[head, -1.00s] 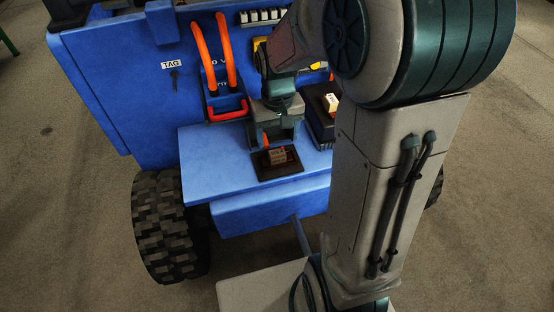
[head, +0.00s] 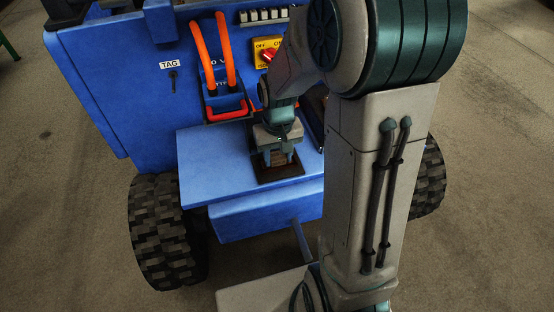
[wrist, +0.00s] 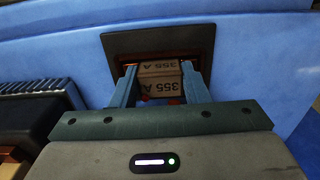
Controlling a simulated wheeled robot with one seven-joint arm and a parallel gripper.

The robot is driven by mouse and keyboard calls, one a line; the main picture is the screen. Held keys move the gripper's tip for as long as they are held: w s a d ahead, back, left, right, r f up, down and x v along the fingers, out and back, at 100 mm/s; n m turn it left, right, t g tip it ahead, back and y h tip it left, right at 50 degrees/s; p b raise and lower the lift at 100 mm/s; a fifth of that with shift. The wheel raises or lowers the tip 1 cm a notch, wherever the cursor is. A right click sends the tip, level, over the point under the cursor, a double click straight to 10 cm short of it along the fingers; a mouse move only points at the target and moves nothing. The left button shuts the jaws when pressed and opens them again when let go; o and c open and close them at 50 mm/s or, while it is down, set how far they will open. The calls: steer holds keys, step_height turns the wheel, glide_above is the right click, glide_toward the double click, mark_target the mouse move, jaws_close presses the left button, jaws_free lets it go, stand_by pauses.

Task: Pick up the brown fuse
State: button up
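The brown fuse (wrist: 160,70), a small block printed "355 A", sits in a dark rectangular tray (wrist: 112,45) on the blue ledge. My gripper (wrist: 160,74) is down over it, with one finger on each side of the fuse. The fingers are very close to its sides; I cannot tell whether they press on it. In the head view my gripper (head: 279,163) points down at the dark tray (head: 296,171) and hides much of the fuse.
Orange cables (head: 226,50) and a red handle (head: 228,113) are on the blue panel behind. A yellow plate with a red switch (head: 267,55) is there too. A black ribbed box (wrist: 40,100) stands close beside my gripper. The ledge (head: 215,160) is clear to the left.

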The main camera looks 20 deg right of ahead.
mark_target(278, 156)
steer(key=shift+c, duration=0.6)
steer(key=shift+r, duration=0.15)
steer(key=shift+r, duration=0.3)
step_height(278, 156, up, 4)
steer(key=shift+f+p, duration=0.1)
steer(key=shift+p, duration=0.95)
steer(key=s+d+r+p, duration=0.2)
steer(key=s+d+r, duration=0.3)
steer(key=s, duration=0.5)
steer(key=shift+s+d+r, duration=0.15)
steer(key=shift+d+r, duration=0.05)
steer(key=shift+r, duration=0.45)
